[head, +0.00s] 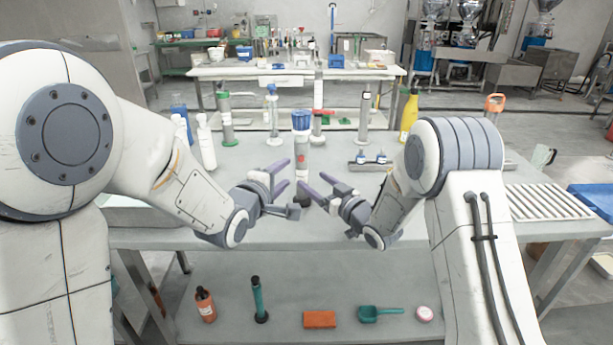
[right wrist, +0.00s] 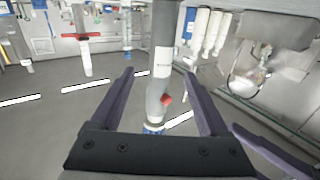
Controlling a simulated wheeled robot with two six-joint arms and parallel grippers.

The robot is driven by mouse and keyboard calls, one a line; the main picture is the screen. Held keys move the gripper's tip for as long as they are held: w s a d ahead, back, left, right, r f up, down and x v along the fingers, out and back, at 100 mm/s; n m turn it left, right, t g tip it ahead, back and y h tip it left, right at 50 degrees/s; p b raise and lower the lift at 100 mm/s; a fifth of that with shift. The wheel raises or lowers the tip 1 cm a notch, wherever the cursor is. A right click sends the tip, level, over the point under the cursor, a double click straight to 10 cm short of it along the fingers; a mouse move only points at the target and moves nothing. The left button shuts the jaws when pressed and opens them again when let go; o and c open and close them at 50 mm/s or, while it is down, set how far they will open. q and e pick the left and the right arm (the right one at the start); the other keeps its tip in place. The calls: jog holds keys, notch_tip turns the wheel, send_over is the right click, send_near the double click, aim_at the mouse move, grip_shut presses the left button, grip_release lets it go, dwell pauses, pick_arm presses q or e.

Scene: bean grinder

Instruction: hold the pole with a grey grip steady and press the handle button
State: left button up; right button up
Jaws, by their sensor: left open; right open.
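An upright grey pole (head: 301,160) with a blue top, a white band and a small red button (head: 300,157) stands on the table at centre. It also shows in the right wrist view (right wrist: 161,85), with its red button (right wrist: 166,99) and a white label. My left gripper (head: 287,173) is open at the pole's left, apart from it as far as I can tell. My right gripper (head: 311,179) is open at its right front. In the right wrist view the pole appears between the purple fingers (right wrist: 158,74) with gaps on both sides. The pole's lower end is partly hidden.
Several upright tools stand behind, among them a green-based one (head: 226,120) and a yellow bottle (head: 409,115). A small tray with bottles (head: 370,166) lies to the right. White bottles (head: 206,143) stand left.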

jog(key=x, duration=0.9)
jog(key=shift+w, duration=0.1)
grip_shut()
pick_arm(q)
grip_shut()
dwell(1.0)
dwell(0.4)
